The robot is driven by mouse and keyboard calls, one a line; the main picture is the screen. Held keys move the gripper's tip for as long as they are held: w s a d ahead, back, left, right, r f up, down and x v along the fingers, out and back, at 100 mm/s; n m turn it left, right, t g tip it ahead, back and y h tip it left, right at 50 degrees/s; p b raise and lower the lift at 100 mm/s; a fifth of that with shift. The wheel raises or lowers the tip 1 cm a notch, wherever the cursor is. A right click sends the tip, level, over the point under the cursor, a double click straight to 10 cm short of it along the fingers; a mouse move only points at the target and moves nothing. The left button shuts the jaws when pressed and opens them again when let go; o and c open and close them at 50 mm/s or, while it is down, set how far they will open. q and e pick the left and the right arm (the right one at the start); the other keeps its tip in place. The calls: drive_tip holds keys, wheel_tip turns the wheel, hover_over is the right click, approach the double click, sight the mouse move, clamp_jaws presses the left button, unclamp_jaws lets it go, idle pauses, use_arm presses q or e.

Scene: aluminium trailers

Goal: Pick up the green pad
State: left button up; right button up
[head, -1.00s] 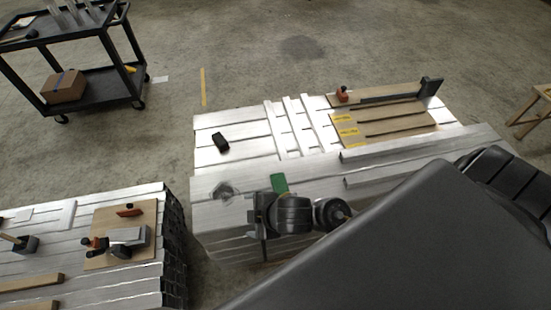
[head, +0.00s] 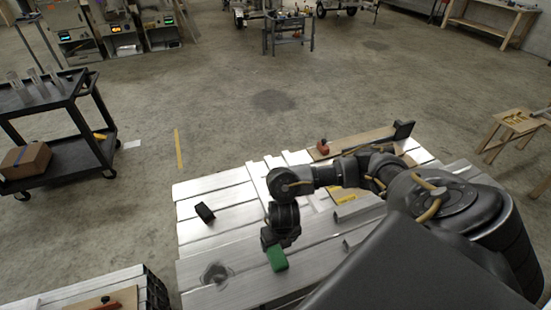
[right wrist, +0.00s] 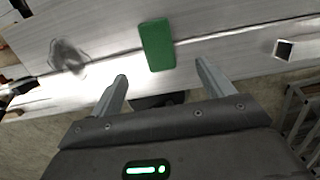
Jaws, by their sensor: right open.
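The green pad (head: 277,258) is a small flat rectangle on the slatted aluminium surface, near its front edge. My right gripper (head: 275,241) is just behind the pad in the head view and hides part of what lies around it. In the right wrist view the pad (right wrist: 157,44) lies ahead of the two fingertips (right wrist: 160,70), about midway between them. The fingers are apart with nothing between them, so the right gripper is open. Its height over the pad is hard to tell. My left gripper is not in view.
A black block (head: 204,212) lies left on the aluminium surface. A red-knobbed tool (head: 323,147) and a black upright piece (head: 403,129) stand at the back. A black cart (head: 60,140) stands left. Another aluminium stack (head: 130,285) is at lower left, across a gap.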

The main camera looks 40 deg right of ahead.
drive_tip(key=b, duration=0.2)
hover_over(277, 255)
drive_tip(key=f, duration=0.2)
drive_tip(key=s+f, duration=0.1)
drive_tip(key=f, duration=0.1)
drive_tip(key=shift+f, duration=0.3)
drive_tip(key=shift+w+f, duration=0.15)
drive_tip(key=shift+f, duration=0.15)
drive_tip(key=shift+w+a+f, duration=0.1)
drive_tip(key=shift+w+f, duration=0.05)
drive_tip(key=shift+f, duration=1.2)
drive_tip(key=shift+w+f, duration=0.1)
drive_tip(key=shift+f, duration=1.2)
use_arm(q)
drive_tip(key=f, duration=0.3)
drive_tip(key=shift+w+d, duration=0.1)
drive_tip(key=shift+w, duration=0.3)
use_arm(e)
drive_tip(key=c, duration=1.1)
